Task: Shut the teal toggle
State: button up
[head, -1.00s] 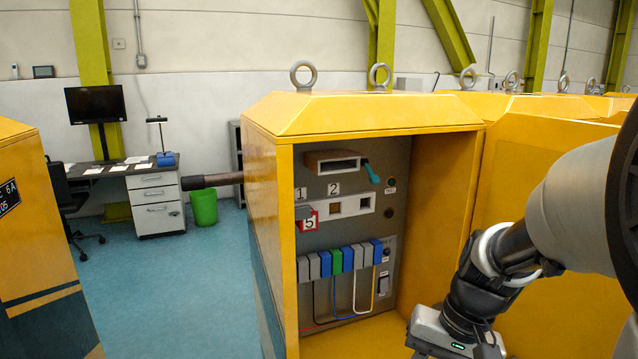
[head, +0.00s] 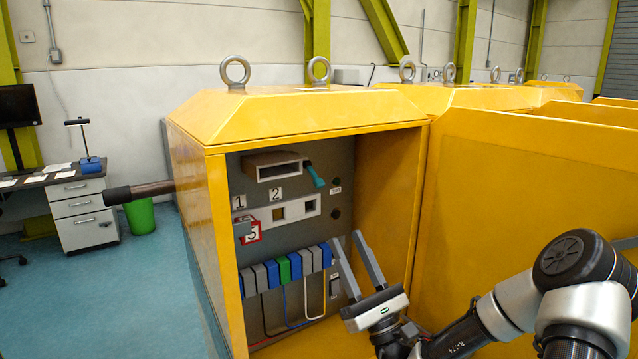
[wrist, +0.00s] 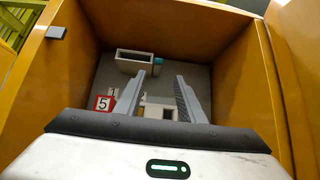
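The teal toggle (head: 315,174) sticks out at the right end of a grey box (head: 272,169) on the cabinet's back panel, slanting down to the right.
The yellow cabinet (head: 190,215) has side walls and a top edge around the opening. An open yellow door (head: 520,200) stands at the right. Below the toggle are a numbered plate (head: 295,209), a red-framed 5 tag (head: 251,232) and several coloured breakers (head: 284,268) with wires.

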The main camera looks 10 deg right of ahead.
aim_at(321, 187)
jog(key=p+x, duration=0.1)
jog(key=x, duration=1.4)
jog(key=shift+w+a+r, duration=0.2)
jog(key=shift+a+r, duration=0.05)
jog(key=shift+r, duration=0.05)
grip_shut()
